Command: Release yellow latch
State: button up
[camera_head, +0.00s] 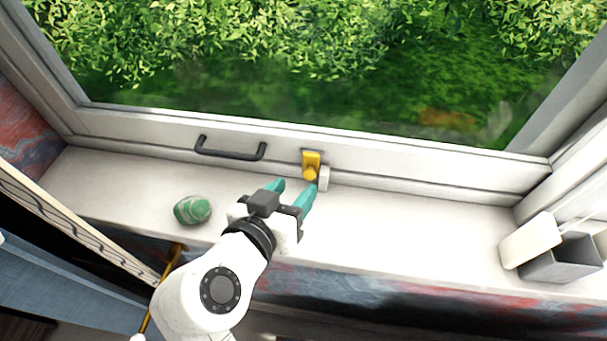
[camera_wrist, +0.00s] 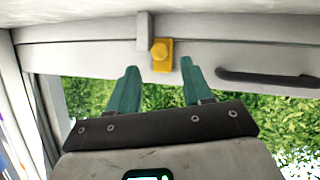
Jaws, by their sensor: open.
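The yellow latch (camera_head: 311,164) is mounted on the lower rail of the white window frame, just right of the black handle. A small white block (camera_head: 323,179) sits beside its lower right. My gripper (camera_head: 292,188) is open and empty over the sill, with its teal fingers pointing at the window and the latch. In the wrist view the latch (camera_wrist: 162,55) stands beyond the fingertips, between the two fingers of my gripper (camera_wrist: 159,66) in the picture. No contact between the fingers and the latch is clear.
The black handle (camera_head: 230,150) is fixed to the frame left of the latch. A green striped stone (camera_head: 193,210) lies on the sill (camera_head: 410,222) left of my gripper. A grey box (camera_head: 562,260) stands at the right end. The sill between is clear.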

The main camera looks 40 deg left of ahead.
aim_at(306, 176)
jog(key=shift+x, duration=2.5)
jog(key=shift+c, duration=0.5)
jog(key=shift+r, duration=0.1)
grip_shut()
